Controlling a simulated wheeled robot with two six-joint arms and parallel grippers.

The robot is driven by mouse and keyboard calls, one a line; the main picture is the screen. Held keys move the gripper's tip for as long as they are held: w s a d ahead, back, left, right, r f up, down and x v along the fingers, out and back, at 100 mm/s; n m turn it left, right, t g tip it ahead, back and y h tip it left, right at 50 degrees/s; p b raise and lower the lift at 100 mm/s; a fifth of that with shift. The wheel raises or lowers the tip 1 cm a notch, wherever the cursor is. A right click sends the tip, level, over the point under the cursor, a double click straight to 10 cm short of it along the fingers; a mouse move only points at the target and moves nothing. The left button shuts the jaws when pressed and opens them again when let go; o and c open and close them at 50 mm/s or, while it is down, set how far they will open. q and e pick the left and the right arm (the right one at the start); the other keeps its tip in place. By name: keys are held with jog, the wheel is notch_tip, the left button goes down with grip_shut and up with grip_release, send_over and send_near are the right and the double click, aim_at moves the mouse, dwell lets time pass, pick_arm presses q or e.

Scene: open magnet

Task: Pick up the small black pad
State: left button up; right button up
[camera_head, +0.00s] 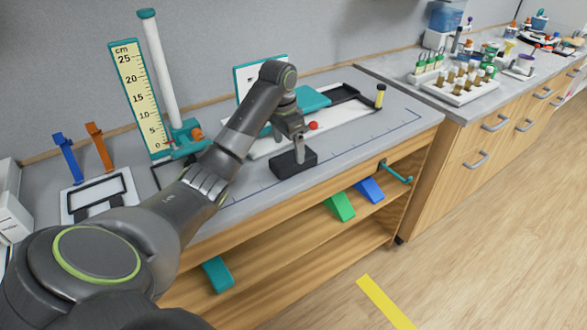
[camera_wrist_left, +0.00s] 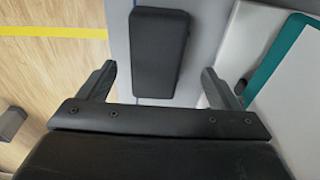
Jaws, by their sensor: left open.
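The small black pad (camera_head: 290,168) lies on the grey bench top near its front edge, below my left gripper (camera_head: 297,148). In the left wrist view the pad (camera_wrist_left: 158,50) is a dark rounded rectangle, lying lengthwise between the two spread fingers (camera_wrist_left: 160,75). There is space on both sides of it, and neither finger visibly touches it. The left gripper is open and empty. My left arm hides part of the bench behind it. The right gripper is in neither view.
A white board with a teal part (camera_head: 313,98) lies behind the pad. A ruler stand (camera_head: 140,98) and blue and orange pieces (camera_head: 69,158) stand to the left. Below the bench is an open shelf with a green wedge (camera_head: 340,206). The bench right of the pad is mostly clear.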

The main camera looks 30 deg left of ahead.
aim_at(293, 156)
pick_arm(q)
jog(key=f, duration=0.2)
jog(key=w+d+f+p, duration=0.1)
jog(key=f, duration=0.1)
jog(key=shift+f, duration=0.6)
jog(key=shift+r, duration=0.1)
jog(key=c, duration=1.1)
